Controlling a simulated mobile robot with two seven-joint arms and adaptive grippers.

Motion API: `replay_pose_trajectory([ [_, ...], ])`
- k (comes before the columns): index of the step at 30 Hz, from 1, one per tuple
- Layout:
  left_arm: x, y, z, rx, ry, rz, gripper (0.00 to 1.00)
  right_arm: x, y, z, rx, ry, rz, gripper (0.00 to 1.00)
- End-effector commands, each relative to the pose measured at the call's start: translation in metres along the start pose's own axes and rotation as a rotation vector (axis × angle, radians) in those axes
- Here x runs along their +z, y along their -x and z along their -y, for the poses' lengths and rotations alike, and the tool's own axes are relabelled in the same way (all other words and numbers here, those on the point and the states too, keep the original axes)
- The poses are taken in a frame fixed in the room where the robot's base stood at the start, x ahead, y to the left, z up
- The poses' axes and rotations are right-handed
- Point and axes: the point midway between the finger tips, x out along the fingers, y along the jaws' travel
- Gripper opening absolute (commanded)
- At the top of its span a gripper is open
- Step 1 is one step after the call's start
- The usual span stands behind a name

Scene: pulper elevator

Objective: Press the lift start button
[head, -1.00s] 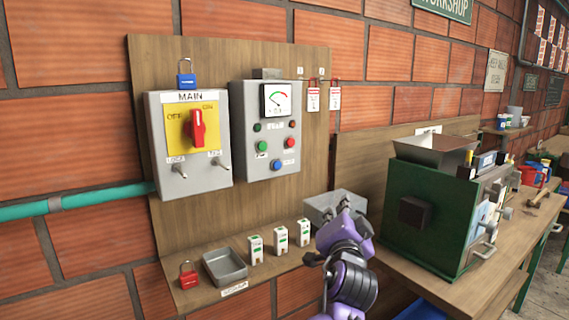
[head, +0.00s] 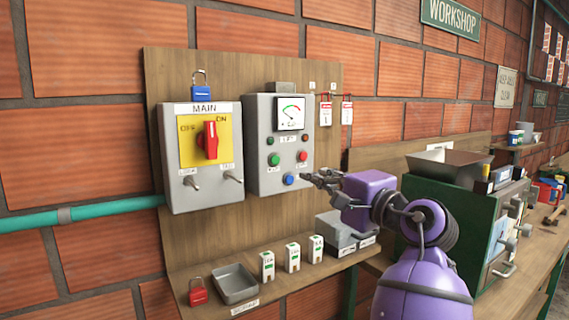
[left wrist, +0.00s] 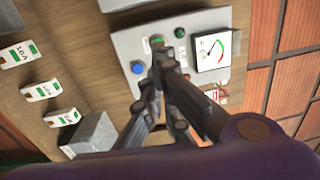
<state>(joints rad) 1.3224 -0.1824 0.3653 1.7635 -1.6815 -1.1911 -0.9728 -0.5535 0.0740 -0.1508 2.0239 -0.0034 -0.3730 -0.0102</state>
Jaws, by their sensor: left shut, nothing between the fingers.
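The grey control box (head: 257,165) on the wooden board carries a green button (head: 275,160), a red button (head: 303,157) and a blue button (head: 289,180). Their small labels are too blurred to read. My left gripper (head: 310,178) is shut and empty, with its tips just right of the blue button in the head view. In the left wrist view the shut fingertips (left wrist: 158,50) overlap the lower edge of the green button (left wrist: 157,40), and the blue button (left wrist: 137,68) lies to their left. I cannot tell whether they touch the box. My right gripper is out of view.
A MAIN switch box (head: 175,190) with a red handle stands left of the control box. A shelf below holds a red padlock (head: 198,291), a grey tray (head: 256,289) and several small white blocks. A green machine (head: 470,215) stands on the bench at right.

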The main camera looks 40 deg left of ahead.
Motion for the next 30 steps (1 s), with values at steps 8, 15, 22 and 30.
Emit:
replay_pose_trajectory([
  [8,0.001,-0.018,0.002,-0.002,0.002,0.002,0.00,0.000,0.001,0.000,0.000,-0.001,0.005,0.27],
  [15,0.001,-0.068,0.004,-0.002,0.002,0.002,0.00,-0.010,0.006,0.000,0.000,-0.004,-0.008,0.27],
  [22,0.000,-0.112,0.004,-0.001,0.004,0.000,0.00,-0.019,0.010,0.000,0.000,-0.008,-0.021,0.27],
  [30,-0.001,-0.138,0.001,-0.001,0.002,-0.002,0.00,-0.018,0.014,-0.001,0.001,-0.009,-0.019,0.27],
])
